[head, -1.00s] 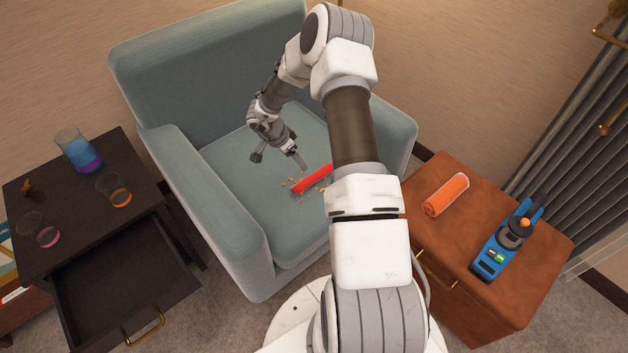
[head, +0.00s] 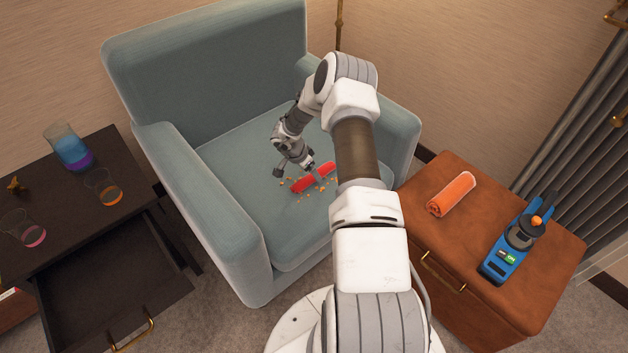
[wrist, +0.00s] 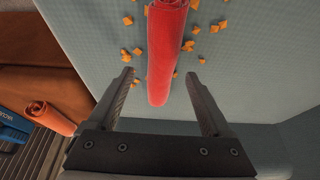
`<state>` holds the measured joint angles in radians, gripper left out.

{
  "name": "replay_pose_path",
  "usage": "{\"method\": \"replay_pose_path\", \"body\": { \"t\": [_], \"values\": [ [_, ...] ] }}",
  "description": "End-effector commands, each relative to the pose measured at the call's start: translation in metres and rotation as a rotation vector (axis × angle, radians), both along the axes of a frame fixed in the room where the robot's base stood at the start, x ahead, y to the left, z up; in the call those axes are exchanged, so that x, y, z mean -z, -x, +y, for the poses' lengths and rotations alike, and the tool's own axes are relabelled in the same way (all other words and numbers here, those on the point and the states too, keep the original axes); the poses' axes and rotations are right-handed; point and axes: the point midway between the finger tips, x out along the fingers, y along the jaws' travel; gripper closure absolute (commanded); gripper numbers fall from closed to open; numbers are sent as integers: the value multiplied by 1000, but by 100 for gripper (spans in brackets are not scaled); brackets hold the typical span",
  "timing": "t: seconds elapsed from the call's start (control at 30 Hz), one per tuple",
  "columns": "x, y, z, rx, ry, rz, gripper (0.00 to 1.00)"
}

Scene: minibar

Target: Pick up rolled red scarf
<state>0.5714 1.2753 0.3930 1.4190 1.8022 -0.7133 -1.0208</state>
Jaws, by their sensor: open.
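The rolled red scarf (head: 303,184) lies on the seat of the blue-grey armchair (head: 233,166), with small orange crumbs around it. My gripper (head: 299,174) is over the seat at the scarf, and one finger hides part of the roll in the head view. In the wrist view the scarf (wrist: 165,58) runs down from the top edge, and its near end lies between the two open fingers of my gripper (wrist: 163,78). There is a gap on each side, and nothing is held. I cannot tell the exact height of the fingertips above the seat.
The chair's armrests and back surround the seat. An orange roll (head: 452,194) and a blue device (head: 515,240) are on the brown cabinet (head: 420,222) at right. A dark table (head: 50,222) with glasses and an open drawer (head: 115,295) stands at left.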

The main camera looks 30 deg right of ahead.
Motion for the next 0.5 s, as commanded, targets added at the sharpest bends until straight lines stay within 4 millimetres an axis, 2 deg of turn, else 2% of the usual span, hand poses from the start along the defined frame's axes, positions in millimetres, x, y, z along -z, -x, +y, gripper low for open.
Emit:
{"method": "replay_pose_path", "body": {
  "t": [0.03, 0.1, 0.37, 0.5],
  "values": [
    [13, 0, -4, 2, -1, 0, 16],
    [21, -1, -7, 1, -1, 1, 16],
    [22, -1, -9, -1, 0, 0, 16],
    [22, -1, -9, 0, 0, 0, 40]
  ]
}}
